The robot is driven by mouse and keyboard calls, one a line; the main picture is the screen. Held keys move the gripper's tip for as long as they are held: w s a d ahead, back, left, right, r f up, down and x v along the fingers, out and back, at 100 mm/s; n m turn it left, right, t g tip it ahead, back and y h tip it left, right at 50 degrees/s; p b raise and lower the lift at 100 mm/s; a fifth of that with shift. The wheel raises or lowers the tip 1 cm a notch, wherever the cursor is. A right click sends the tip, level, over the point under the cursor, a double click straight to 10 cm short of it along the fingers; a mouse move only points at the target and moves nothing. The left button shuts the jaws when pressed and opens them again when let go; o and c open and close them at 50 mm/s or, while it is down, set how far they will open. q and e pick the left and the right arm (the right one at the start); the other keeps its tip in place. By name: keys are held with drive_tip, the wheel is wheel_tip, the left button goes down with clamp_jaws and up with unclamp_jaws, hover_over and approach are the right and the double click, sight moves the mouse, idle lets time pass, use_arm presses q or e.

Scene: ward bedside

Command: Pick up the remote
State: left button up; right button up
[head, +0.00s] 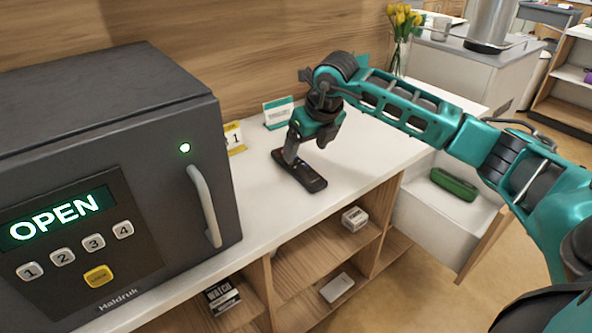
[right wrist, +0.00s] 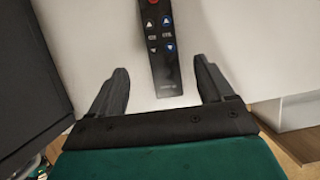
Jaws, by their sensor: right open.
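The remote (head: 308,178) is a black, flat bar lying on the white counter, to the right of the dark safe-like box. In the right wrist view the remote (right wrist: 161,45) shows its blue and white buttons, and its near end appears between my fingertips. My right gripper (head: 290,156) points down at the remote's far end in the head view. In the right wrist view the right gripper (right wrist: 161,80) is open, with a finger on each side of the remote and a gap to each. Whether the fingers are at the remote's height is unclear. My left gripper is not in view.
The dark box (head: 95,150) with an "OPEN" display stands close on the left. A teal-and-white sign (head: 278,112) and a yellow numbered tag (head: 234,138) stand behind. An open drawer (head: 440,215) holds a green case (head: 453,184). Small boxes sit on shelves below the counter (head: 375,150).

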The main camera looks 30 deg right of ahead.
sight(298, 165)
drive_tip(key=b+x, duration=0.1)
drive_tip(key=x, duration=0.6)
drive_tip(key=shift+w+d, duration=0.15)
drive_tip(key=shift+w, duration=0.05)
drive_tip(key=shift+c, duration=0.4)
drive_tip(key=shift+c, duration=0.8)
drive_tip(key=c, duration=1)
drive_tip(key=shift+o, duration=0.2)
drive_tip(key=shift+r, duration=0.15)
